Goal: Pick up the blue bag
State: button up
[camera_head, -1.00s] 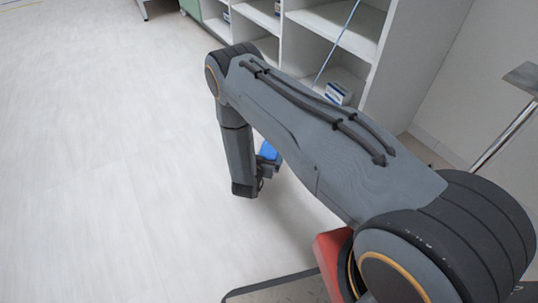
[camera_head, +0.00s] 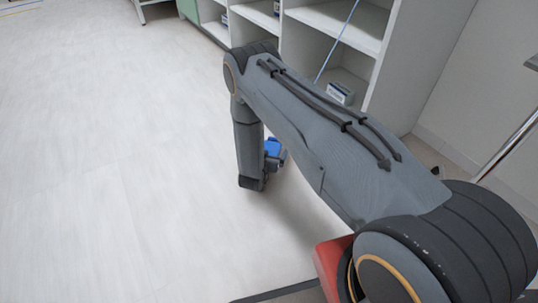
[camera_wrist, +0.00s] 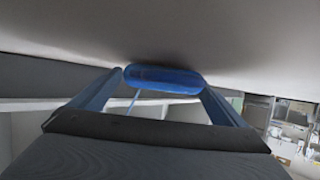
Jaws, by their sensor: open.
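The blue bag (camera_head: 273,147) shows as a small blue patch on the pale floor, just right of the lower end of my arm, which hides part of it. In the wrist view the blue bag (camera_wrist: 165,79) is a rounded, elongated blue shape at the fingertips. My gripper (camera_wrist: 163,84) is open, with one finger on each side of the bag. The bag spans most of the gap between the fingertips. I cannot tell whether either finger touches it.
White open shelves (camera_head: 345,35) stand behind the arm at the right, with a small box (camera_head: 340,94) on a low shelf. A metal pole (camera_head: 508,147) stands at the right edge. The floor (camera_head: 100,160) on the left is clear.

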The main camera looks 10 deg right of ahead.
aim_at(270, 149)
jog(key=shift+r, duration=0.1)
jog(key=c, duration=1.7)
jog(key=shift+r+p, duration=2.75)
jog(key=shift+r, duration=2.25)
jog(key=shift+c, duration=0.2)
